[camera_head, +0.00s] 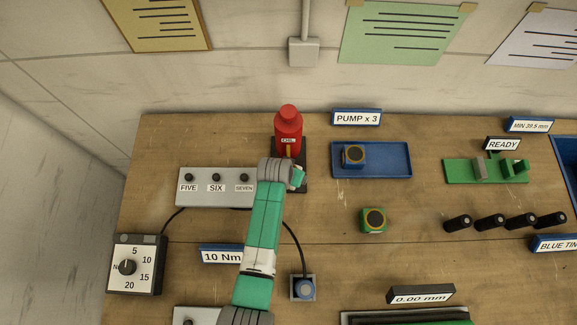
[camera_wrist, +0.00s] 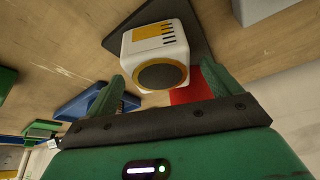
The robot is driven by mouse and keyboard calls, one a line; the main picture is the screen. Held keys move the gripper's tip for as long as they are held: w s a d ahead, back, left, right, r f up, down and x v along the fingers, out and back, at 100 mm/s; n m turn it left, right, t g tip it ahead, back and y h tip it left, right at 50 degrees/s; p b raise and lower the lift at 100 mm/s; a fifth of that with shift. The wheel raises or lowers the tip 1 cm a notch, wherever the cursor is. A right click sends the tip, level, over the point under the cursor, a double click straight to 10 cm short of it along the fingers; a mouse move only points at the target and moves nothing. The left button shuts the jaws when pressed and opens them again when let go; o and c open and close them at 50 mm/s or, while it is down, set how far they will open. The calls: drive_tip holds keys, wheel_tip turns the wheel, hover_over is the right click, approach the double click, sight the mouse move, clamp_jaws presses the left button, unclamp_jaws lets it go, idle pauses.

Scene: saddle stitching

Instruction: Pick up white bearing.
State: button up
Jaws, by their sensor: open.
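The white bearing (camera_wrist: 155,48) is a white block with a dark round face, a yellow ring and a yellow patch. It sits on a dark pad (camera_wrist: 201,44) in the wrist view. My gripper (camera_wrist: 164,80) is open, with one green finger on each side of the bearing's near end. I cannot tell whether the fingers touch it. In the head view my gripper (camera_head: 298,178) is low in front of the red bottle (camera_head: 288,127), and my arm hides the bearing there.
A blue tray (camera_head: 392,160) with a blue bearing (camera_head: 353,156) is to the right. A green bearing (camera_head: 373,220) stands on the bare table below it. A grey button panel (camera_head: 205,196) is left of my arm. Black cylinders (camera_head: 490,222) and a green fixture (camera_head: 460,171) lie further right.

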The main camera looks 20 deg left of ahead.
drive_tip(key=shift+w+f, duration=0.2)
drive_tip(key=shift+f, duration=0.45)
drive_tip(key=c, duration=1.4)
drive_tip(key=shift+r, duration=0.15)
drive_tip(key=shift+s+r, duration=0.15)
drive_tip(key=shift+r, duration=0.55)
drive_tip(key=s, duration=1.7)
drive_tip(key=shift+s+d+b, duration=0.3)
drive_tip(key=shift+s+b, duration=0.05)
